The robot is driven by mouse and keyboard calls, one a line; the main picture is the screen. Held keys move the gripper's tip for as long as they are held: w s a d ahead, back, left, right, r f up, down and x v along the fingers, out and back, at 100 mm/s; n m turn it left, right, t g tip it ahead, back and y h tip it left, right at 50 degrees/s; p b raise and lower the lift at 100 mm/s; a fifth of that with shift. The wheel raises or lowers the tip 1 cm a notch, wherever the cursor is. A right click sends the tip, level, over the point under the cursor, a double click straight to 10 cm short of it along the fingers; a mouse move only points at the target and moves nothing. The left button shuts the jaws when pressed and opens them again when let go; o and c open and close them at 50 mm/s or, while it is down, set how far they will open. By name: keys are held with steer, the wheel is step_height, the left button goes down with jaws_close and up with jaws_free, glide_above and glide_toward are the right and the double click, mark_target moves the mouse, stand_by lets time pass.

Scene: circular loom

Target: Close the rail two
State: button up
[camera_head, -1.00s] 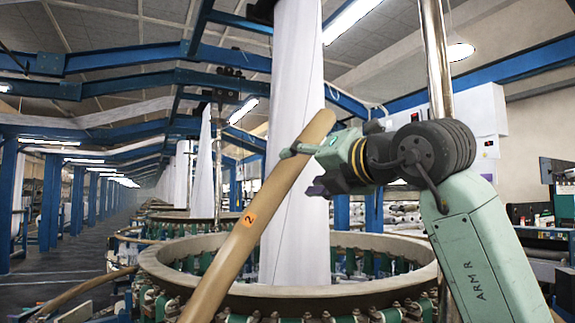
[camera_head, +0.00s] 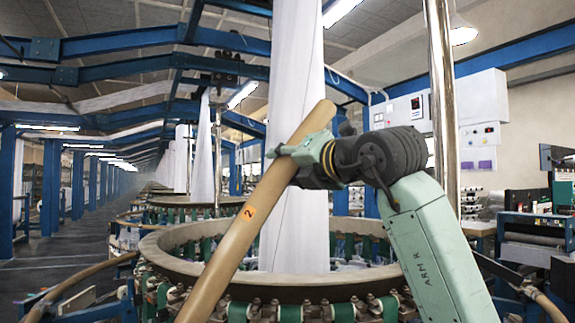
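Rail two is a long tan bar (camera_head: 235,243) with an orange label reading 2. It stands tilted, its upper end leaning right, in front of the loom ring (camera_head: 180,237). My gripper (camera_head: 293,160) is at the rail's upper part. One green finger reaches across the front of the rail to its left edge. The dark part of the gripper is at the rail's right side. The other finger is mostly hidden, so I cannot tell whether the gripper grips the rail.
White fabric (camera_head: 297,70) hangs down into the ring. A shiny vertical post (camera_head: 441,100) stands behind my arm. Another tan rail (camera_head: 85,272) slopes at the lower left. The aisle floor (camera_head: 60,240) on the left is clear.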

jaws_close()
stand_by(0.3)
steer(key=s+d+f+m+t+b, duration=0.2)
steer(key=s+d+f+b, duration=0.2)
steer(key=d+f+b, duration=0.55)
steer(key=s+d+f+m+t+b, duration=0.2)
steer(key=s+d+f+b, duration=0.2)
steer(key=d+f+b, duration=0.6)
steer(key=s+d+f+m+t+b, duration=0.1)
steer(key=d+f+m+b, duration=0.1)
steer(key=f, duration=0.5)
steer(key=s+d+f+m+t+h+b, duration=0.1)
steer(key=s+d+f+m+t+b, duration=0.1)
steer(key=d+f+b, duration=0.2)
steer(key=s+d+f+m+t+h+b, duration=0.1)
steer(key=d+f+m+b, duration=0.1)
steer(key=d+f, duration=0.3)
steer(key=shift+s+f+b, duration=0.15)
steer(key=shift+f+b, duration=0.45)
steer(key=shift+f, duration=1.8)
